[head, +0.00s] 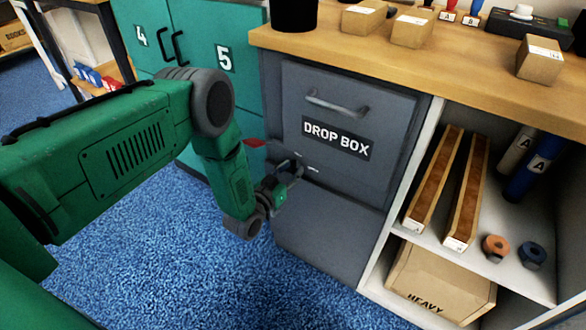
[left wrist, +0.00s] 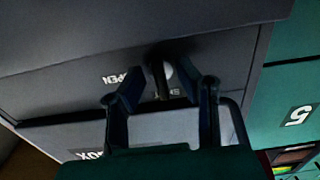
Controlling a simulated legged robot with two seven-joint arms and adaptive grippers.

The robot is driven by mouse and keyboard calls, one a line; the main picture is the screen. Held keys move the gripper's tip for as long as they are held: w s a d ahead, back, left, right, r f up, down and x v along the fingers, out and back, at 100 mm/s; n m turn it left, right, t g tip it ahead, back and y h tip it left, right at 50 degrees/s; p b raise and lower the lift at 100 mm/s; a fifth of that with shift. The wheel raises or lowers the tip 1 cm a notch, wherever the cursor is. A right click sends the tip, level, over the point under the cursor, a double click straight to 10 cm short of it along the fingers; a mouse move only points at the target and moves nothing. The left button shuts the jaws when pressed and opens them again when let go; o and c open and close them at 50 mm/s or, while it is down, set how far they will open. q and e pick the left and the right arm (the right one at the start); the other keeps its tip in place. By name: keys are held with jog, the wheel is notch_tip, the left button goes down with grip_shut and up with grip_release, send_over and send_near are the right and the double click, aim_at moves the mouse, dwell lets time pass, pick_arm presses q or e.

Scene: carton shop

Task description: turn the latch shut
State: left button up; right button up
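The grey drop box (head: 330,190) stands under the wooden counter, with a "DROP BOX" label and a bar handle (head: 337,103) on its front. My left gripper (head: 292,168) is at the lower left of that front, beside small white markings. In the left wrist view, which is upside down, a dark latch lever (left wrist: 161,82) with a paler round part behind it lies between my left gripper's fingertips (left wrist: 163,72). The fingers are apart, with gaps visible beside the lever. An "OPEN" label (left wrist: 124,77) is next to it; another label is partly hidden. My right gripper is not in view.
Green lockers (head: 220,60) stand left of the drop box. An open shelf (head: 470,235) on the right holds long cartons, tubes, rolls and a "HEAVY" box (head: 440,282). Small cartons stand on the counter (head: 450,65). Blue carpet (head: 200,270) in front is clear.

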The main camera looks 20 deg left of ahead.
pick_arm(q)
jog(key=s+a, duration=0.1)
jog(key=s, duration=1)
jog(key=shift+a+f, duration=0.15)
jog(key=shift+a, duration=0.2)
jog(key=shift+s, duration=0.1)
jog(key=s+r+g+y+p, duration=0.1)
jog(key=s+g+p, duration=0.3)
jog(key=s+g, duration=0.4)
jog(key=s+r+n+g+y+p, duration=0.1)
jog(key=s+r+g+p, duration=0.2)
jog(key=s+g, duration=0.6)
jog(key=s+p, duration=0.2)
jog(key=s, duration=1)
jog(key=shift+d+r+y, duration=0.3)
jog(key=shift+d+r, duration=0.05)
jog(key=shift+d, duration=0.05)
